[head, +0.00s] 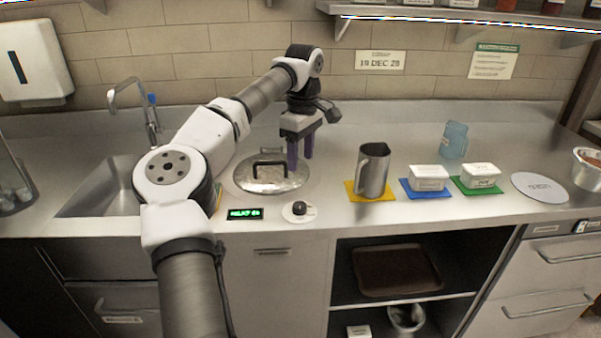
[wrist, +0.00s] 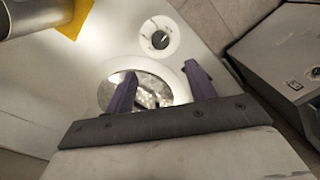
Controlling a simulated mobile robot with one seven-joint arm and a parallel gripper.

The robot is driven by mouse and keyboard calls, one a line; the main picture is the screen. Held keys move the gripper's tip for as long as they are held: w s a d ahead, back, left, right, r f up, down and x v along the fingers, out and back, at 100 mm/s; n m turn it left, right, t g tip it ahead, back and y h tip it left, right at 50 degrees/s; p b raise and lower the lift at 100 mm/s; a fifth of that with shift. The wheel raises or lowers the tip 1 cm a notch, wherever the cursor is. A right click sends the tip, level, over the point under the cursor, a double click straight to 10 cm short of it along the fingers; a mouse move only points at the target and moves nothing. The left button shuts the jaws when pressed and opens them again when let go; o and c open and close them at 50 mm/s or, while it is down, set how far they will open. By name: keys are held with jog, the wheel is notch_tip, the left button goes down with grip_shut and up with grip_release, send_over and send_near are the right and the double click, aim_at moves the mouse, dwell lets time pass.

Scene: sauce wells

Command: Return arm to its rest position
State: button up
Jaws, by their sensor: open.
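My gripper (head: 300,158) is open and empty, with its purple fingers pointing down above the counter. It is just right of and behind a round metal lid (head: 270,180) with a black handle. In the wrist view, my gripper (wrist: 160,76) shows its two fingers spread apart with nothing held between them. A shiny round surface with a pale rim (wrist: 174,72) lies below and behind the fingers. My arm reaches over the counter from the front left, bent at the elbow.
A metal pitcher (head: 373,173) stands on a yellow mat (head: 352,190). White tubs (head: 430,179) sit on blue and green mats to the right. A dial (head: 299,209) is at the front edge. A sink (head: 95,195) with a faucet (head: 150,118) is left. A wall shelf (head: 480,16) overhangs the back right.

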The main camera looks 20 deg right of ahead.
jog(key=shift+r, duration=0.35)
jog(key=shift+d, duration=0.15)
